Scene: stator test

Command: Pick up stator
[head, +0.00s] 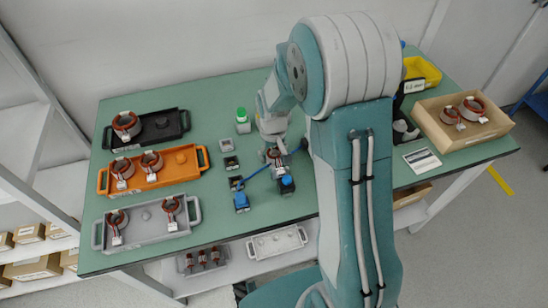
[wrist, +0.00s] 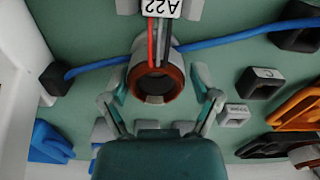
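A stator (wrist: 155,80) with a copper-coloured winding ring, a grey body and red, black and white wires lies in the middle of the wrist view. Its wires run up to a white label marked A22 (wrist: 160,8). My gripper (wrist: 160,88) has one finger on each side of this stator, with the fingers spread and gaps seeming to show beside it. Contact is hard to judge. In the head view, my gripper (head: 273,150) is low over the table's middle and largely hides the stator there. Other stators (head: 126,124) sit on the trays at left.
Black (head: 172,136), orange (head: 199,171) and grey (head: 147,237) trays line the table's left. A blue cable (wrist: 105,64) passes by the stator between dark blocks. A cardboard box (head: 434,141) with two stators and a yellow bin (head: 427,71) stand at right.

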